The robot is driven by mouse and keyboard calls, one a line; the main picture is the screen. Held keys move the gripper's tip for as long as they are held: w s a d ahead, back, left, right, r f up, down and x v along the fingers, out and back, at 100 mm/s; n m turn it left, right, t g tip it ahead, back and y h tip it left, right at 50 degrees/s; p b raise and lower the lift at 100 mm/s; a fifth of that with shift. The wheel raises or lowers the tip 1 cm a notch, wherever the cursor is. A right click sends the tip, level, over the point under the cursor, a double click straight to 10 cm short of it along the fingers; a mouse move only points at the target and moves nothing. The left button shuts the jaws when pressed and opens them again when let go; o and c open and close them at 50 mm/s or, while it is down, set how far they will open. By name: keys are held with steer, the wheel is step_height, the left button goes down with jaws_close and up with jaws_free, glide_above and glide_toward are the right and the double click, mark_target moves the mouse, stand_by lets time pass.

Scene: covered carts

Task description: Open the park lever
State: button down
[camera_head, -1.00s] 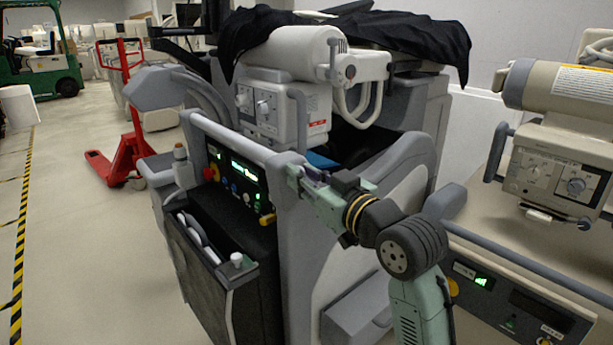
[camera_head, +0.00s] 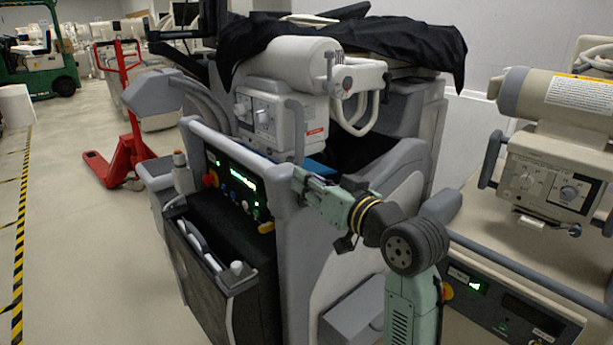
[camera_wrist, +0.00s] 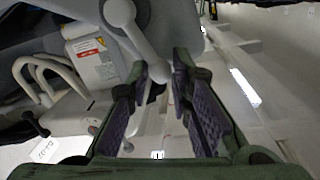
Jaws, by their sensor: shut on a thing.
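A pale grey lever (camera_wrist: 138,40) with a round hub and a rounded end shows in the wrist view; it looks like the park lever. My gripper (camera_wrist: 162,66) has its two purple-padded fingers on either side of the lever's rounded end and is shut on it. In the head view my gripper (camera_head: 301,181) is at the right front corner of the grey covered cart (camera_head: 335,225), beside the end of its push handle. The lever is hidden there behind my gripper.
The cart's control panel (camera_head: 237,185) with lit buttons is left of my gripper. A black cover (camera_head: 400,40) drapes over the top. A second beige cart (camera_head: 545,180) stands close on the right. A red pallet jack (camera_head: 125,160) is at the left. Open floor lies at the far left.

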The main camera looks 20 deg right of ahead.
steer(key=shift+d+f, duration=0.15)
steer(key=shift+d, duration=0.15)
steer(key=c, duration=1.6)
jaws_free()
steer(key=shift+d, duration=0.1)
steer(key=shift+c, duration=0.2)
steer(key=o, duration=0.4)
steer(key=shift+c, duration=0.2)
steer(key=shift+a, duration=0.2)
steer(key=v, duration=1.2)
